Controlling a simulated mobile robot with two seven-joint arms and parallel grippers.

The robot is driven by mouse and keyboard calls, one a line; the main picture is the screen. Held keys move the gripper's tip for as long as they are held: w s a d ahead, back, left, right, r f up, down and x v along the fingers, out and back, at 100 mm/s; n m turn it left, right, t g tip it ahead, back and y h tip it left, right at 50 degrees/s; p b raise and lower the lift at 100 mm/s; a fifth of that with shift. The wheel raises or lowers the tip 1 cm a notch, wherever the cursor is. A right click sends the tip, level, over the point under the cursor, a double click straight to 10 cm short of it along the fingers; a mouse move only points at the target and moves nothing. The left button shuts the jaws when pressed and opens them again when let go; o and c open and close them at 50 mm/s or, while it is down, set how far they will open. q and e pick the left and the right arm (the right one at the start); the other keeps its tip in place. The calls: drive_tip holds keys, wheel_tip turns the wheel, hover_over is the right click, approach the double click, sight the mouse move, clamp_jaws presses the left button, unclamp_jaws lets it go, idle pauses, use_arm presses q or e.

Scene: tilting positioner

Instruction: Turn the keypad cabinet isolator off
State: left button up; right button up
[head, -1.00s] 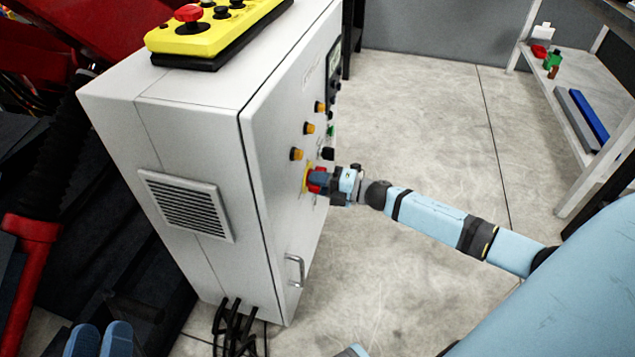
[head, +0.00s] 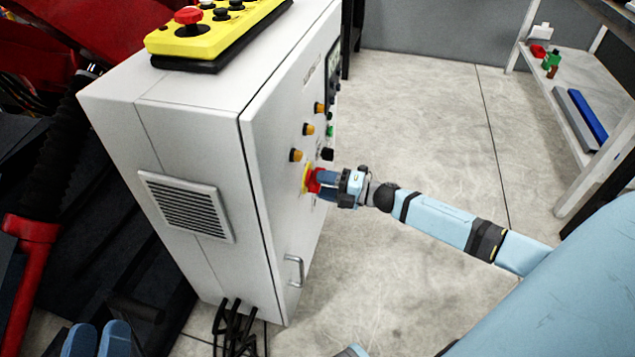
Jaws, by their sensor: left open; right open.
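The grey-white cabinet (head: 262,180) stands in the middle left, its control door facing right. The isolator (head: 310,180), a red handle on a yellow plate, sits on that door below the orange buttons. Its exact angle cannot be told. My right gripper (head: 324,182) is open at the isolator, its blue fingertips close to the red handle, which they partly hide. Whether they touch it cannot be told. My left gripper (head: 98,336) is open and empty at the bottom left, with two blue fingers showing, away from the door.
A yellow pendant (head: 215,35) with a red mushroom button lies on the cabinet top. A door handle (head: 294,270) and black cables (head: 235,325) are low on the cabinet. A shelf (head: 570,100) with small parts stands at the right. The floor between is clear.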

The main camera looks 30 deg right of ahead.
use_arm(q)
drive_tip(key=shift+a+f+g+y+p, duration=0.3)
drive_tip(key=shift+a+f+y+p, duration=0.15)
drive_tip(key=shift+p, duration=0.65)
use_arm(e)
drive_tip(key=v, duration=1.1)
drive_tip(key=shift+s+d, duration=0.25)
use_arm(q)
drive_tip(key=shift+r, duration=0.35)
